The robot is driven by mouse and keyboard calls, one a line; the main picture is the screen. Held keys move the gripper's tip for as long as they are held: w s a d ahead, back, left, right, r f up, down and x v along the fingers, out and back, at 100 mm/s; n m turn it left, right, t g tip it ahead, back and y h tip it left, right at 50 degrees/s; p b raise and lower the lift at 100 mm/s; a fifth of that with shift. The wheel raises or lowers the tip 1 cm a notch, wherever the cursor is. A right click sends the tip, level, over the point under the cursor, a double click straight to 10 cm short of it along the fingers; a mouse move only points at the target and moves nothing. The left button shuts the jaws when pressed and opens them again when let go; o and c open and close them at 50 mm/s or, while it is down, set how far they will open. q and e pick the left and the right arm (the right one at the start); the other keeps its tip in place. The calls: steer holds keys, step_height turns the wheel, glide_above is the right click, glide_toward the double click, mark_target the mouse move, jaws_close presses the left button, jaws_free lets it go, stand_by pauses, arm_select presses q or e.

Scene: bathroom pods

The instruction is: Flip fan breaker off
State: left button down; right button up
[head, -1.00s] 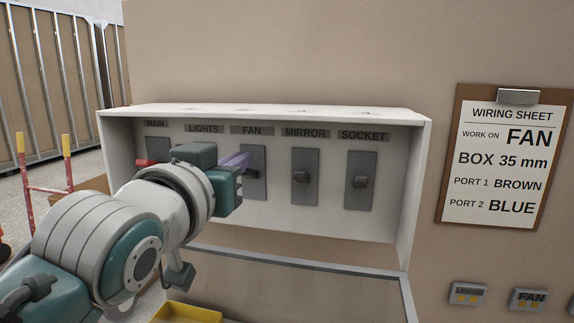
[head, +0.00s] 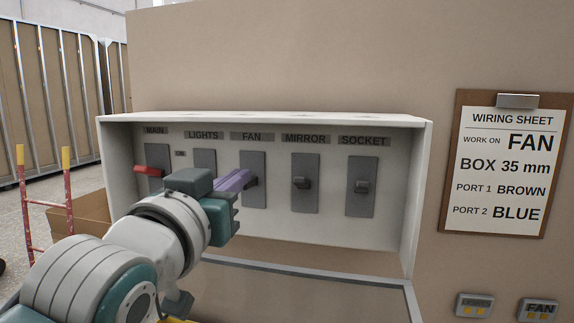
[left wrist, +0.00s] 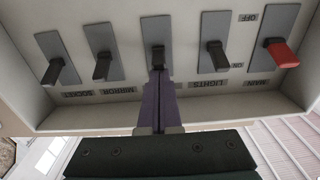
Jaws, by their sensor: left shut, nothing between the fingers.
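The fan breaker (head: 254,198) is a grey plate with a dark lever, under the FAN label (head: 252,136) in the open white box. My left gripper (head: 252,182) has purple fingers, shut and empty, with tips at the fan lever. In the left wrist view, the fan lever (left wrist: 158,57) stands just beyond the shut fingertips (left wrist: 158,76); the fingers overlap its end, and contact is unclear. That view is upside down, with ON on the label side and OFF on the opposite side. I cannot tell the lever's position surely. My right gripper is out of view.
The lights breaker (head: 205,160) and red-levered main breaker (head: 148,170) are left of the fan. The mirror (head: 305,202) and socket (head: 361,205) breakers are right. A wiring sheet (head: 503,180) hangs at right. The box's side walls (head: 417,190) bound the space.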

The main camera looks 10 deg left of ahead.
arm_select(q)
steer(key=shift+s+f, duration=0.1)
steer(key=shift+f, duration=0.3)
steer(key=s+b, duration=0.1)
steer(key=s, duration=0.9)
steer(key=shift+a+f+b, duration=0.15)
steer(key=shift+b, duration=0.15)
